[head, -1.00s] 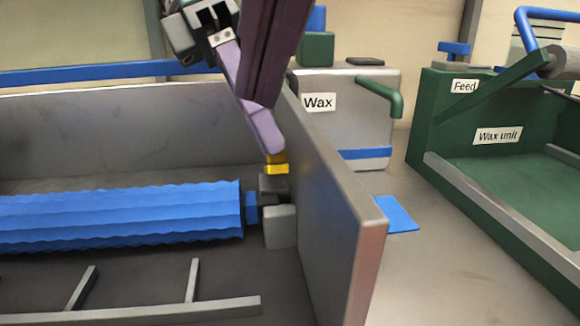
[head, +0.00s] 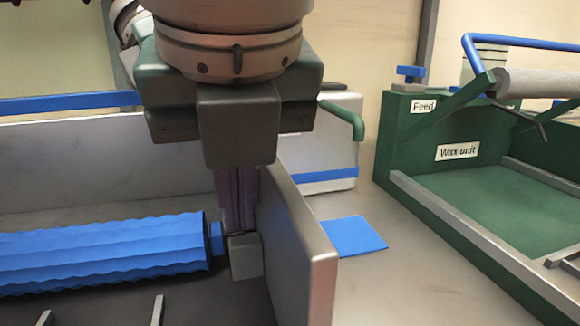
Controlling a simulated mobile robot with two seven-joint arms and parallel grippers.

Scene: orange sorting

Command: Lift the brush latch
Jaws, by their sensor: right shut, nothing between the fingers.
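The blue ridged brush roller (head: 100,252) lies in the grey trough at the left. Its right end meets a grey bearing block (head: 245,256) by the trough's end wall. My right gripper (head: 236,228) points down just behind and above this block, with its purple fingers together and empty. The yellow latch is hidden behind the fingers and block, so I cannot tell whether they touch it. My left gripper is not in view.
The trough's grey end wall (head: 305,250) stands close to the right of the fingers. A blue pad (head: 350,236) lies on the bench beyond it. The green wax unit (head: 430,150) is at the right. A partly hidden grey box (head: 340,155) stands behind.

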